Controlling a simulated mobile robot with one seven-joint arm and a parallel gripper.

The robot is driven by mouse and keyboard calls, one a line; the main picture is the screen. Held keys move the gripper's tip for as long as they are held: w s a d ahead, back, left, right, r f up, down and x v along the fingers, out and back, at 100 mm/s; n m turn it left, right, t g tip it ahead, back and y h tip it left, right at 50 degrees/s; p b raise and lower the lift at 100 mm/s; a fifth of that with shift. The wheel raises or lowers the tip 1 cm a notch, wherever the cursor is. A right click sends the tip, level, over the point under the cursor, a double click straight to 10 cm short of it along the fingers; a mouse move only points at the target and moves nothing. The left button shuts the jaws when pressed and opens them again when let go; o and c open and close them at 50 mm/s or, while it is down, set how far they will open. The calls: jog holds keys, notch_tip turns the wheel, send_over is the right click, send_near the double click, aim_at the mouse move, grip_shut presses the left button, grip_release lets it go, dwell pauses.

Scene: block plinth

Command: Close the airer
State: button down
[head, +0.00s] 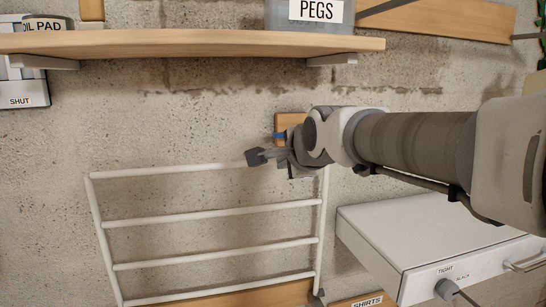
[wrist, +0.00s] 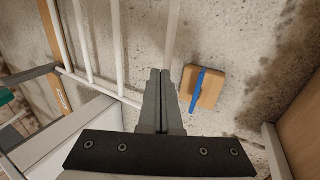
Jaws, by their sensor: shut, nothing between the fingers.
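The airer (head: 210,211) is a white frame with several cross rails, low in the head view. Its lower edge meets a wooden board (head: 270,294) with a grey hinge piece at the right end. In the wrist view its bars show at upper left and one rail (wrist: 173,35) runs up ahead of my fingers. My gripper (head: 256,157) is shut and empty, at the right part of the airer's top rail. Its fingertips show in the wrist view (wrist: 160,75) close to the rail's end. I cannot tell whether they touch it.
A wooden shelf (head: 190,43) with a PEGS box (head: 310,14) is above. A small wooden block (wrist: 206,88) with a blue strip is on the wall beside my gripper. A white box (head: 430,240) with a TIGHT/SLACK dial stands at lower right. Bare wall lies left.

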aim_at(273, 162)
jog(key=x, duration=0.3)
jog(key=r+p+x, duration=0.1)
jog(key=x, duration=0.1)
jog(key=shift+w+a+f, duration=0.1)
jog(key=shift+w, duration=0.45)
jog(key=shift+w, duration=0.1)
jog(key=shift+w+a+r+g+p, duration=0.15)
jog(key=shift+w+p, duration=0.35)
jog(key=shift+w, duration=0.05)
jog(key=shift+w+a+r+g+p, duration=0.15)
jog(key=shift+w+p, duration=0.35)
jog(key=shift+w, duration=0.05)
jog(key=shift+s+f, duration=0.15)
jog(key=shift+s, duration=0.05)
